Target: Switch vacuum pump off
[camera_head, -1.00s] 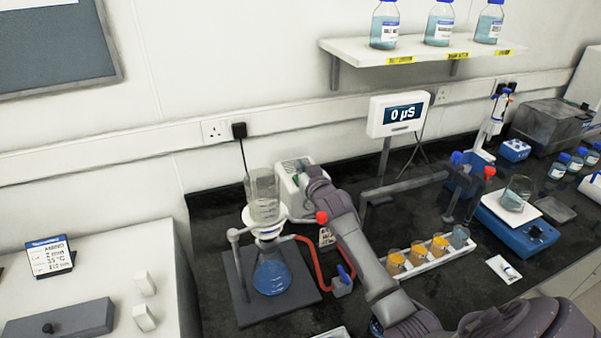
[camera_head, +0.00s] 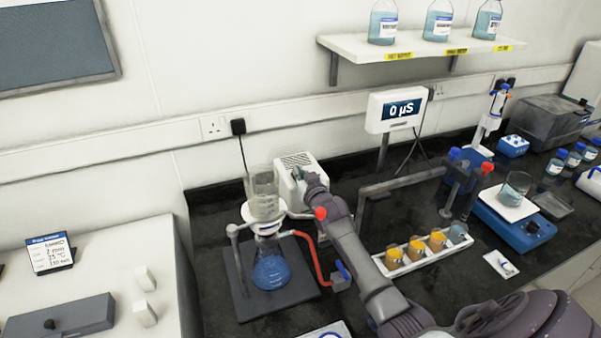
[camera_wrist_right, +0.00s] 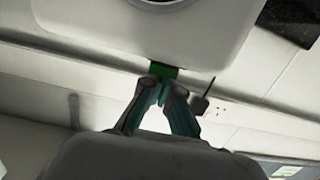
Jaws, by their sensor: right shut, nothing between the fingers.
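The vacuum pump (camera_head: 297,162) is a white box with a vented top on the black bench, behind the flask stand. My right gripper (camera_head: 298,174) is at its near side, and my arm hides much of the pump's front. In the right wrist view the gripper's fingers (camera_wrist_right: 166,84) are shut and empty. Their tips are at a small green switch (camera_wrist_right: 163,72) on the pump's white body (camera_wrist_right: 150,35). I cannot tell whether they touch it. My left gripper is not in view.
A filter funnel (camera_head: 265,195) on a blue-filled flask (camera_head: 271,270) stands left of my arm, with a red hose (camera_head: 312,260) close by. A white rack (camera_head: 430,252) of several small beakers and a display (camera_head: 396,110) are to the right.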

